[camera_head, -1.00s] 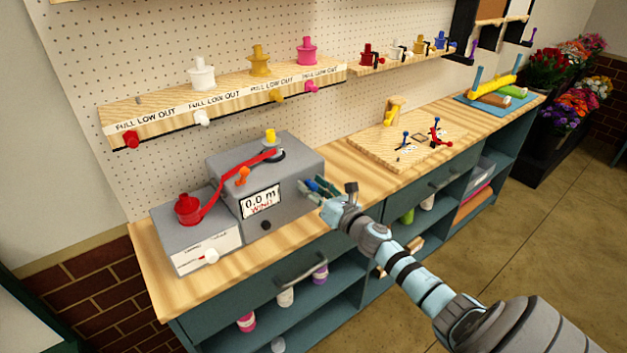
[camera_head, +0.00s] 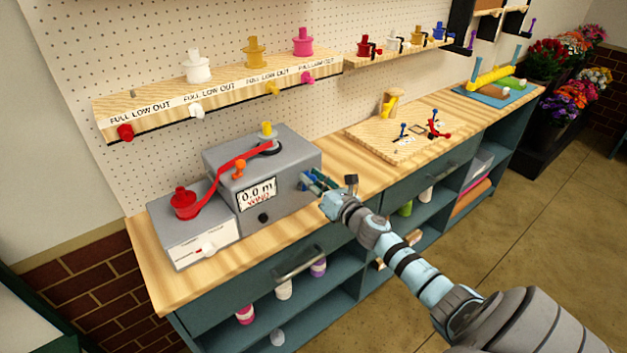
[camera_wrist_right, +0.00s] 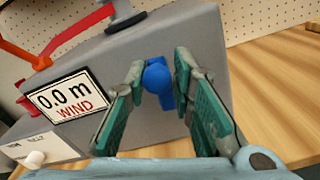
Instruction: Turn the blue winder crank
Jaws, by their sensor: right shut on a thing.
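The grey winder box (camera_head: 285,195) stands on the wooden bench, with a display reading 0.0 m and WIND (camera_head: 256,194) on its front. My right gripper (camera_head: 308,180) is at that side of the box. In the wrist view its two fingers (camera_wrist_right: 158,62) are on either side of the blue knob, shut on it. In the head view the fingers mostly hide the crank. My left gripper is not in view.
A red ribbon (camera_head: 235,163) runs from a red spool (camera_head: 184,203) to the top of the winder. A wooden board (camera_head: 385,140) with small fittings lies further right. Bare bench lies between it and the winder.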

